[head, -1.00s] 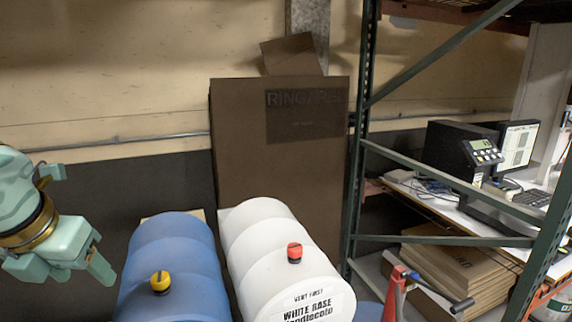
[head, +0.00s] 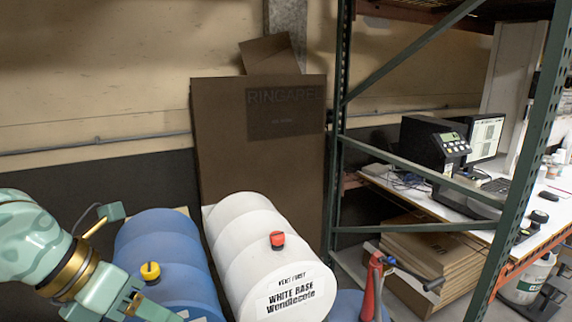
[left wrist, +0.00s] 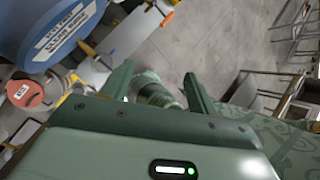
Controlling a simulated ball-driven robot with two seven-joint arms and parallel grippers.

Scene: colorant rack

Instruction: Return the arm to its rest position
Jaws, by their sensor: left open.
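My left arm comes in from the left in the head view, and my left gripper (head: 150,310) is at the lower edge, in front of the blue drum. In the left wrist view my left gripper (left wrist: 160,84) has its two green fingers spread apart. No object is held between them. A blurred pale green cylindrical thing shows beyond the gap. My right gripper is in neither view.
A blue drum (head: 165,240) with a yellow cap (head: 150,271) lies beside a white drum (head: 245,235) with a red cap (head: 277,239). A green rack post (head: 338,130) stands right of them. A bench with a monitor (head: 486,137) is behind the rack.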

